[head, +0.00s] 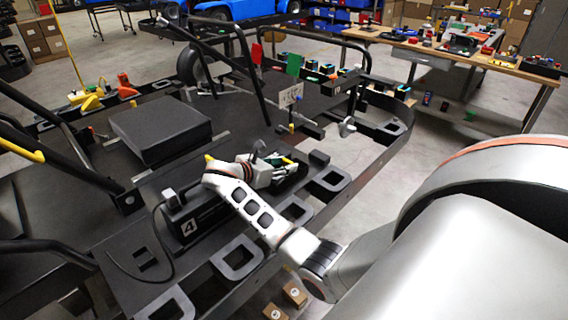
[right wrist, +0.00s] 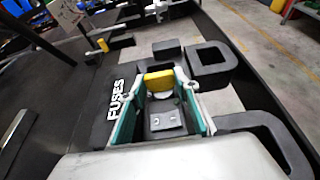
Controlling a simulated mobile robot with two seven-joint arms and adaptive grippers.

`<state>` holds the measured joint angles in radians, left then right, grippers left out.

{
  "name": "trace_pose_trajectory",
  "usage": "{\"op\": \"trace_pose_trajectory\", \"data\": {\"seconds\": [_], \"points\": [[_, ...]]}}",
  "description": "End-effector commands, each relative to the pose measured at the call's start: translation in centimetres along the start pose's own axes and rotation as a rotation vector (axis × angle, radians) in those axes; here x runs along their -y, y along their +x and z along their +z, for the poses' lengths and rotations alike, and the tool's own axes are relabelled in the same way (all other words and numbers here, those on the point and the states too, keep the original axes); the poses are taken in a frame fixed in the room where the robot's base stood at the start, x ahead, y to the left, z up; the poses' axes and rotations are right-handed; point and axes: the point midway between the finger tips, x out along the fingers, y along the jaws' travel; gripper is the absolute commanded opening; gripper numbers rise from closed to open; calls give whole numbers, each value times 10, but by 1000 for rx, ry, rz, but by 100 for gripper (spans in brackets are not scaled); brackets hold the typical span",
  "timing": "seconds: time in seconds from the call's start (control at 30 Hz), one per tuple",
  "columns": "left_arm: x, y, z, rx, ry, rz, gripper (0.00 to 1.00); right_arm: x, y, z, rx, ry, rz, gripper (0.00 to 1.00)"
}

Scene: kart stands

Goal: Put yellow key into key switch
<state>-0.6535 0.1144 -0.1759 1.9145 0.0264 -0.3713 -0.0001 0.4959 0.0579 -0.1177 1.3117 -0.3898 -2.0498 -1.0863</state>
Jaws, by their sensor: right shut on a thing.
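My right gripper (head: 284,166) reaches over the black kart deck, beside the box marked 4. In the right wrist view its two teal-lined fingers (right wrist: 160,92) are closed in on a yellow piece, which looks like the yellow key (right wrist: 158,79). The key sits between the fingertips, above a dark part of the deck next to the white FUSES lettering (right wrist: 116,97). The fingers hide most of the key in the head view. I cannot make out the key switch for certain in either view. My left gripper is not in view.
The black box marked 4 (head: 190,226) stands in front of the gripper, with a cable beside it. A black padded block (head: 160,128) lies behind it. Black frame bars (head: 250,75) and a small sign (head: 291,95) rise beyond. A workbench (head: 470,55) stands at the back right.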

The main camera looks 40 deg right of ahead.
Motion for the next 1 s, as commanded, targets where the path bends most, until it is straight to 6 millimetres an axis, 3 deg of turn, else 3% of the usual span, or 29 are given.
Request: {"op": "trace_pose_trajectory", "data": {"seconds": [0.07, 0.1, 0.17, 0.67, 1.0], "points": [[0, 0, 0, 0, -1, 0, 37, 0, 1, -2, 0, -1, 0, 16], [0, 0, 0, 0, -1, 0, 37, 0, 1, -2, 0, 0, 0, 39], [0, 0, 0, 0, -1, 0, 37, 0, 1, -2, 0, 0, 0, 51], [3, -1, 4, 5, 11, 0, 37, -1, -4, -2, -1, 1, 2, 51], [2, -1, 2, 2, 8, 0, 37, 0, -55, -2, -3, 1, 2, 51]]}}
